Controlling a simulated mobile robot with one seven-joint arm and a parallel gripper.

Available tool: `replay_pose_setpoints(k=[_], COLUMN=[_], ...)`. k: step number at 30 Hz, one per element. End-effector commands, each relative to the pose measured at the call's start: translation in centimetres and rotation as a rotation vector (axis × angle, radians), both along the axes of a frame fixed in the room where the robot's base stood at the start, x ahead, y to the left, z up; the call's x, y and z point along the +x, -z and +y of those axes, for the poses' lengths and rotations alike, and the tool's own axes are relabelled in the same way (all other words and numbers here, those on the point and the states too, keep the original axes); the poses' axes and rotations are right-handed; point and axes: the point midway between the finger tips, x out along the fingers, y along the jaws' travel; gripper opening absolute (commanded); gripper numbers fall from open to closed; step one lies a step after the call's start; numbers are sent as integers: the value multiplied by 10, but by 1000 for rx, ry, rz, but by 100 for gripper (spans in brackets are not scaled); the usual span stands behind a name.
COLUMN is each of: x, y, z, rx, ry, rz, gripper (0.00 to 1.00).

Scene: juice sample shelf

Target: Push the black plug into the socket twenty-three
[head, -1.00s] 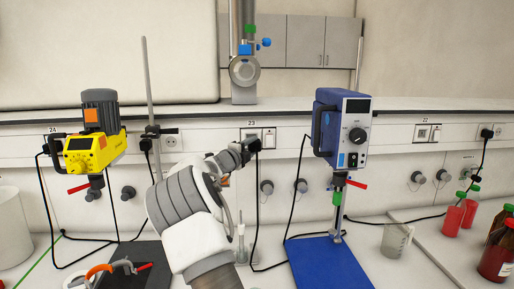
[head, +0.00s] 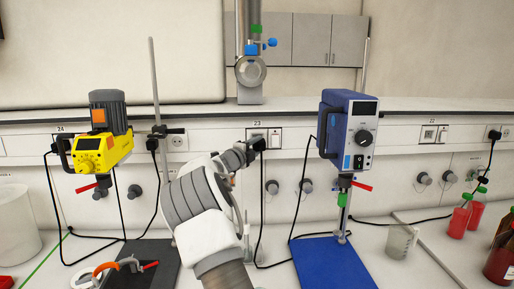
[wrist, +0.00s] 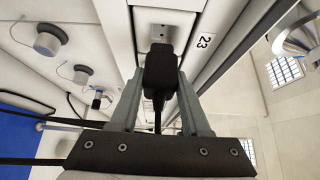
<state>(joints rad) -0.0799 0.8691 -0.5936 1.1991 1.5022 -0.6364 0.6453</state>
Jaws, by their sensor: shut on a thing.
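The black plug (wrist: 160,72) is held between the two grey fingers of my gripper (wrist: 158,100). Its cable hangs down between the fingers. The plug also shows in the head view (head: 259,144), at the wall panel under the label 23. Socket twenty-three (wrist: 164,24) has a metallic plate directly ahead of the plug in the wrist view, with the 23 label to its right. The plug overlaps the lower part of the plate, and I cannot tell whether it touches or is seated. In the head view my gripper (head: 249,150) is mostly hidden by my arm.
A yellow stirrer (head: 100,150) stands left and a blue stirrer (head: 349,135) stands right of my arm. Round grey knobs (head: 307,186) line the wall below the sockets. A beaker (head: 400,241) and red bottles (head: 459,222) stand at the right. Cables hang along the wall.

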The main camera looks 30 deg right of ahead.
Motion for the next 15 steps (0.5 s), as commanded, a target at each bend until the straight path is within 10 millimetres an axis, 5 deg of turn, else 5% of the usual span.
replay_pose_setpoints(k=[15], x=[9], y=[-1], z=[-4], rx=[-1], ry=[0], rz=[1], gripper=[0])
